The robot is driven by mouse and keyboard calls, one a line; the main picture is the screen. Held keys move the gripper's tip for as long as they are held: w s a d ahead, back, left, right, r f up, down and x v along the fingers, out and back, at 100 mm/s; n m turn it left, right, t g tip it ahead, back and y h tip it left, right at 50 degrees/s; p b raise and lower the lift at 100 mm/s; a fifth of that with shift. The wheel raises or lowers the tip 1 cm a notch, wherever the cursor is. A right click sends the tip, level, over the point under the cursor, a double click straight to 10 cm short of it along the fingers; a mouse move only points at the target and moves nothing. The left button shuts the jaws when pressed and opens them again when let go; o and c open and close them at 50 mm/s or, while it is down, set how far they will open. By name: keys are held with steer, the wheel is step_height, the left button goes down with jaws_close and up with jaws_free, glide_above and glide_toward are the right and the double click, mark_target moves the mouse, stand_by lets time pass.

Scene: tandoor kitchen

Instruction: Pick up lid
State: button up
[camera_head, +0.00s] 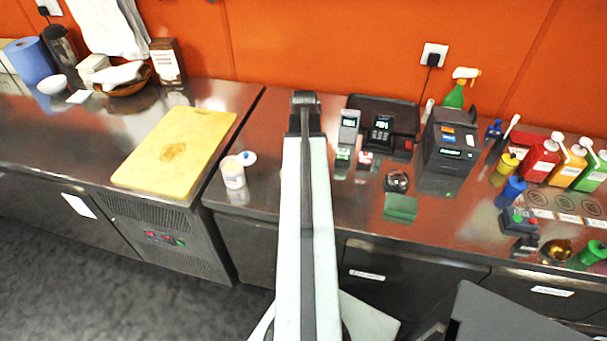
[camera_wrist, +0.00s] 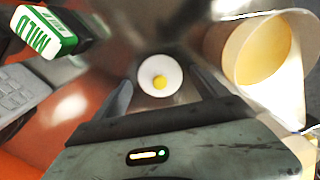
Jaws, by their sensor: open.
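In the wrist view a small round white lid (camera_wrist: 147,66) with a yellow middle lies on the steel counter, framed between the two fingers of my gripper (camera_wrist: 163,80). My gripper is open and empty; the lid appears below the fingertips and apart from them. In the head view a small white disc (camera_head: 249,155) with a blue middle, probably the same lid, lies beside a white tub (camera_head: 234,180). A large open cream tub (camera_wrist: 300,58) with yellow contents fills the right of the wrist view. In the head view my arm hides my gripper.
A green and white "MILD" box (camera_wrist: 40,35) and a grey keypad device (camera_wrist: 28,92) are at the left of the wrist view. In the head view a yellow cutting board (camera_head: 190,135) lies left of the tub. A black printer (camera_head: 450,150) stands at right.

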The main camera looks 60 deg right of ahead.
steer(key=shift+r, duration=0.1)
steer(key=c, duration=1.4)
